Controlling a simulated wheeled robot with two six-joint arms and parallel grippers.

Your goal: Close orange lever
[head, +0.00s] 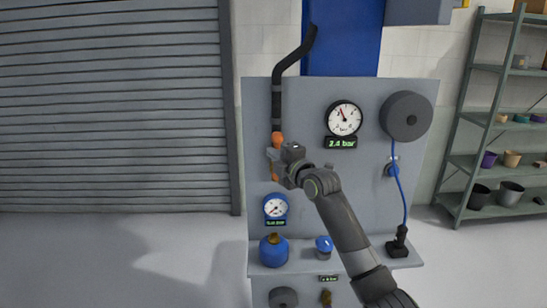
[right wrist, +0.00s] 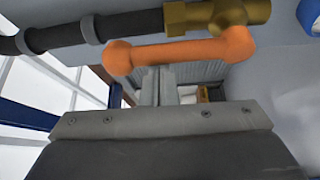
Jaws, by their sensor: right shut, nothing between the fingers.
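The orange lever (head: 276,139) is on the left part of the grey panel, below a black hose, and its lower part is partly hidden by my right gripper. In the right wrist view the orange lever (right wrist: 180,53) runs alongside the hose, with one end at a brass valve body (right wrist: 222,14). My right gripper (head: 277,160) is at the lever in the head view. Its fingers (right wrist: 159,75) are shut and empty, with their tips close to the lever's middle; I cannot tell whether they touch it. My left gripper is not in view.
The grey panel (head: 300,100) carries a 2.4 bar gauge (head: 343,118), a hose reel (head: 406,116) and a small blue gauge (head: 276,207). A blue canister (head: 273,250) stands on its ledge. A shelf rack (head: 480,110) stands at right, a roller shutter (head: 110,100) at left.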

